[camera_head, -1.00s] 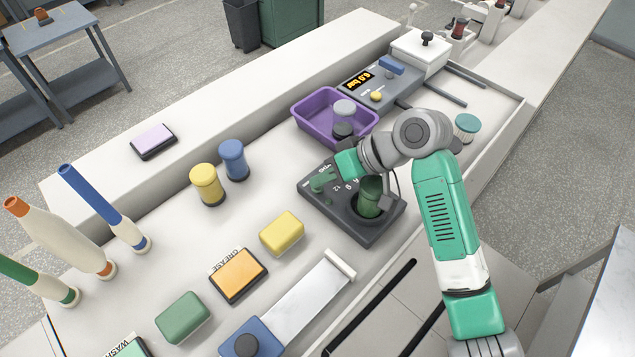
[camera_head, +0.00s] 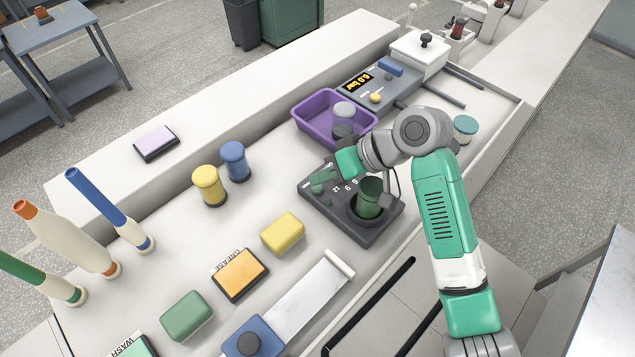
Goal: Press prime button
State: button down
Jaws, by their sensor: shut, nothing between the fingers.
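A grey console (camera_head: 378,84) with a lit amber display sits at the back right. It carries a yellow round button (camera_head: 376,97) and a blue part (camera_head: 391,67); no label reading "prime" is legible. The dark unit (camera_head: 344,226) has printed numbers, a green knob-like part (camera_head: 322,181) and a green cylinder (camera_head: 368,197) in a round well. My wrist hides part of the unit. The gripper is well apart from the yellow button.
A purple tray (camera_head: 301,124) holding bobbin-like pieces lies between the unit and the console. A teal-lidded jar (camera_head: 465,128) stands to the right of my wrist. Yellow (camera_head: 209,187) and blue (camera_head: 235,162) cylinders, blocks and tall bottles occupy the left.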

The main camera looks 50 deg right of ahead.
aim_at(324, 193)
notch_tip(324, 193, up, 5)
jog(key=p, duration=0.3)
dwell(0.9)
